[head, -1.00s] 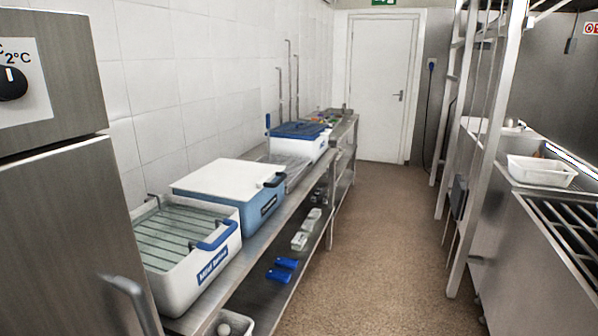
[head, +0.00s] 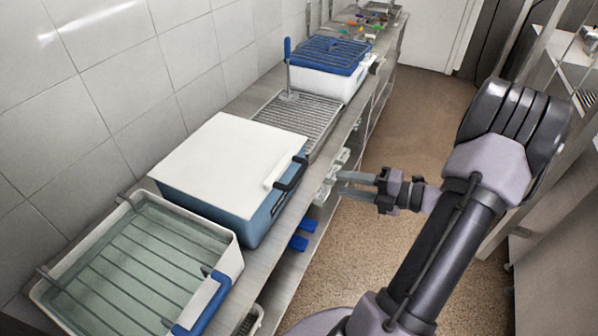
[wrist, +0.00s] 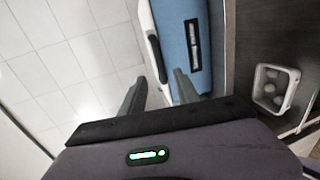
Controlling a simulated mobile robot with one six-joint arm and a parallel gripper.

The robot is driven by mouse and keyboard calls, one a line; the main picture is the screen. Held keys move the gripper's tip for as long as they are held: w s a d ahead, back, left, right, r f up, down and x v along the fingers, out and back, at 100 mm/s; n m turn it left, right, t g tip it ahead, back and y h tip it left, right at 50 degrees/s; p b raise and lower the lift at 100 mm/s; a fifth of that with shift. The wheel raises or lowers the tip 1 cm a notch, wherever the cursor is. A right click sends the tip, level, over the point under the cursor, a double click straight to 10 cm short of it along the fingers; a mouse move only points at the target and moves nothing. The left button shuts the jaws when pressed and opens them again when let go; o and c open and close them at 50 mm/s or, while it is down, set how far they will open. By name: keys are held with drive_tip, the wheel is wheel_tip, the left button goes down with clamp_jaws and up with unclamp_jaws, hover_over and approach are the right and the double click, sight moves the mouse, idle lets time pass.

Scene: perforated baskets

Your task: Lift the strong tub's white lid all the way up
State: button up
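The blue tub (head: 205,205) stands on the steel counter with its white lid (head: 228,148) lying flat and shut on top. A dark handle (head: 292,172) sits on the lid's right edge. My gripper (head: 341,184) is to the right of that handle, apart from it, out over the aisle side of the counter. Its two fingers are spread with nothing between them. In the wrist view my gripper (wrist: 160,88) is open, with the tub's blue side (wrist: 183,45), a label and the white lid edge (wrist: 147,30) beyond the fingertips.
An open white tub (head: 55,290) of liquid with wire racks and a blue handle is at near left. A drain grid (head: 300,118) and a blue-lidded tub (head: 350,85) stand behind. A lower shelf holds blue items (head: 300,240). The aisle floor is clear.

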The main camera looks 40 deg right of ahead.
sight(298, 174)
drive_tip(key=b+x, duration=0.1)
drive_tip(key=x, duration=0.3)
drive_tip(key=b+x, duration=0.1)
drive_tip(key=x, duration=0.4)
drive_tip(key=b+x, duration=0.1)
drive_tip(key=x, duration=0.3)
drive_tip(key=shift+w+a+r, duration=0.1)
drive_tip(key=shift+w+a, duration=0.05)
drive_tip(key=shift+a, duration=0.4)
clamp_jaws()
